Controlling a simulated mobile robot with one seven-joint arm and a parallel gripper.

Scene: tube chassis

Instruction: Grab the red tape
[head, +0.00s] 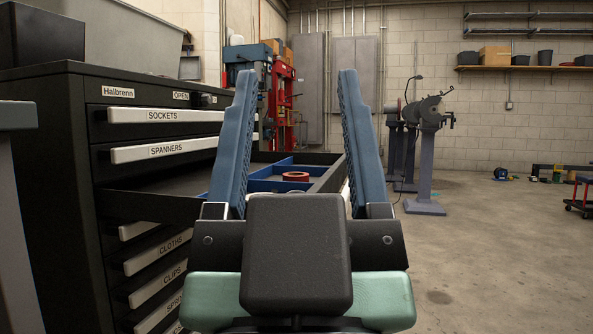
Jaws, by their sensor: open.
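A roll of red tape (296,176) lies flat in the open drawer (150,205) of the black tool cabinet. It sits in a section with blue dividers (262,171) and shows between my fingers in the picture. My gripper (293,85) is open and empty, with its two blue fingers wide apart and pointing forward and up. The left finger hides part of the drawer. I cannot tell how far the gripper is from the tape.
The cabinet (95,130) stands on the left, with closed labelled drawers above and below the open one. A grinder on a pedestal (426,165) stands behind on the right. The concrete floor (500,270) at the right is largely clear.

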